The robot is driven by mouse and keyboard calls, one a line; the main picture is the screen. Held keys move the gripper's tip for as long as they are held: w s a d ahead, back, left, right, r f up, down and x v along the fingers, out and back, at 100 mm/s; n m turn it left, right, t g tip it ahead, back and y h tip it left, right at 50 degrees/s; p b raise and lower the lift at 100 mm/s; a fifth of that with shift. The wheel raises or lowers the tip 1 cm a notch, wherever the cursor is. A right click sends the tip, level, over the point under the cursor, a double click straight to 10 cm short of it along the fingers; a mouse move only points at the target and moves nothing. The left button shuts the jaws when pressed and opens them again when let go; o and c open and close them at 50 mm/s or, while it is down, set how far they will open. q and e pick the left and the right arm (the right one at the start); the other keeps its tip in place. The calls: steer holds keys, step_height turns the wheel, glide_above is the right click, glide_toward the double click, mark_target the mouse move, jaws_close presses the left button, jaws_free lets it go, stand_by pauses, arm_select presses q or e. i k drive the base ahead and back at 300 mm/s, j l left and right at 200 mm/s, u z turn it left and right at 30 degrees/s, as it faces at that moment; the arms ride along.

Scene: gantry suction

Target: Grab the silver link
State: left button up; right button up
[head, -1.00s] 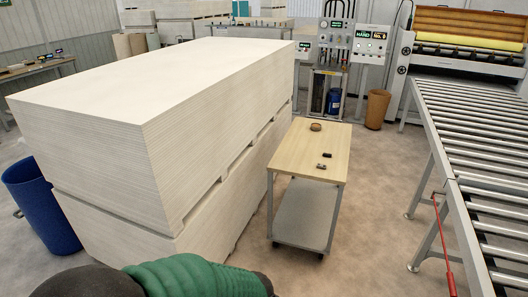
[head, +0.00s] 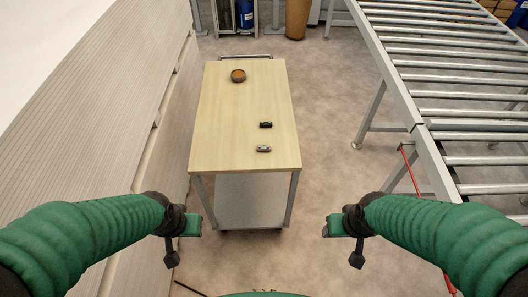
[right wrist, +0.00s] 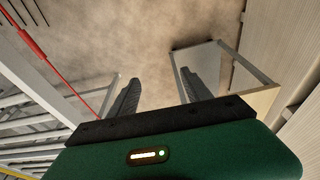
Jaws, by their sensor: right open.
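A small silver link (head: 263,149) lies on the near part of the wooden top of a cart (head: 225,120). A small black piece (head: 265,125) lies just behind it, and a round brown dish (head: 238,76) sits farther back. My left gripper (head: 192,226) is in front of the cart on the left, apart from it; its jaw opening cannot be made out. My right gripper (head: 333,227) is in front of the cart on the right, away from the link. In the right wrist view its two fingers (right wrist: 160,88) are spread with nothing between them.
A tall stack of pale boards (head: 100,110) stands close along the cart's left side. A roller conveyor (head: 450,110) runs on the right, with a red bar (head: 412,175) by its near leg. Bare floor (head: 325,120) lies between cart and conveyor.

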mark_target(260, 147)
steer(key=i+u, duration=0.35)
steer(key=i+l+u, duration=0.5)
steer(key=i+u, duration=0.2)
steer(key=i, duration=0.1)
